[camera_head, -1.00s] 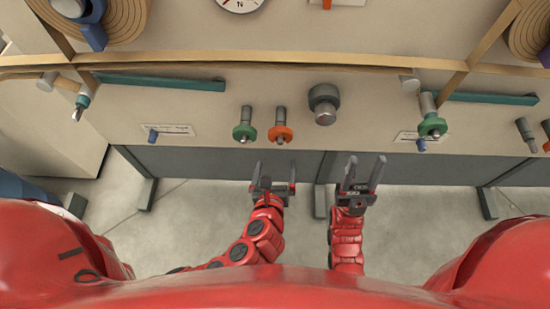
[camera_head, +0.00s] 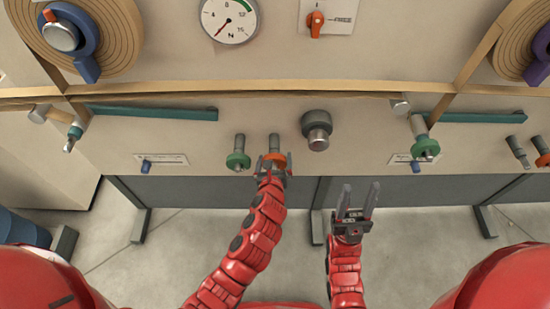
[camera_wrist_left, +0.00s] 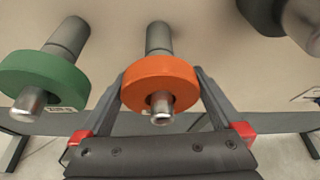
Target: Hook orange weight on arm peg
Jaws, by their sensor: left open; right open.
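The orange weight (camera_head: 276,158) is a disc on a grey peg on the panel. In the left wrist view the orange weight (camera_wrist_left: 160,82) sits between the fingers. My left gripper (camera_head: 274,162) is open, with one finger on each side of the disc; I cannot tell whether they touch it. It also shows in the left wrist view (camera_wrist_left: 160,90). My right gripper (camera_head: 358,195) is open and empty, below and right of the weight. The teal arms, left (camera_head: 150,113) and right (camera_head: 485,117), lie along the panel. A green weight (camera_head: 434,148) hangs at the right arm's inner end.
Another green weight (camera_head: 238,160) is on a peg close left of the orange one. A dark grey knob (camera_head: 317,128) protrudes to the right. A wooden rail (camera_head: 260,100) runs above.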

